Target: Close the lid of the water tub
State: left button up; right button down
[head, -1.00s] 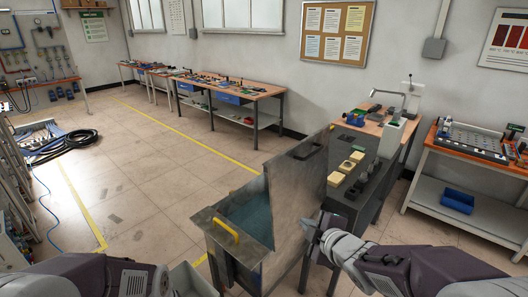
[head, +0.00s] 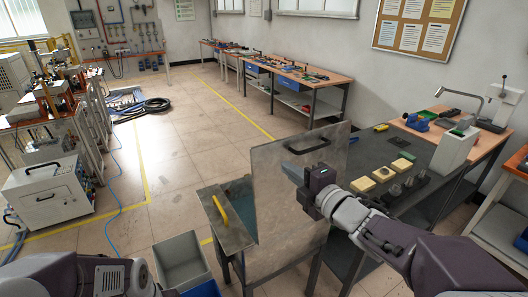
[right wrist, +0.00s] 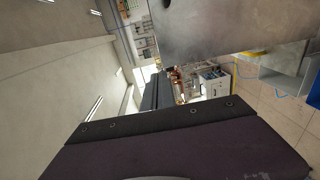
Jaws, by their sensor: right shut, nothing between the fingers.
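The water tub (head: 237,238) is a metal box at lower centre in the head view, with a strip of blue-green water (head: 240,194) showing. Its metal lid (head: 285,225) stands upright along the tub's right side, open, with a dark handle (head: 308,146) near its top edge. My right gripper (head: 291,172) is shut and empty, in front of the lid's outer face below the handle; I cannot tell if it touches. The lid's plate also fills the top of the right wrist view (right wrist: 215,28). My left gripper is out of view.
A dark bench (head: 388,150) with yellow blocks (head: 384,173) stands right of the lid. A grey bin (head: 181,262) is left of the tub. The floor (head: 185,160) beyond is open.

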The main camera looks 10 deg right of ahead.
send_near(261, 147)
jog(key=p+x, duration=0.2)
jog(key=x, duration=0.3)
jog(key=shift+w+a+r, duration=0.1)
jog(key=shift+w+a, duration=0.1)
jog(key=shift+w, duration=0.7)
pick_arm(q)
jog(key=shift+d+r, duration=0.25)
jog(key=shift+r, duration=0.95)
pick_arm(e)
jog(key=shift+a, duration=0.15)
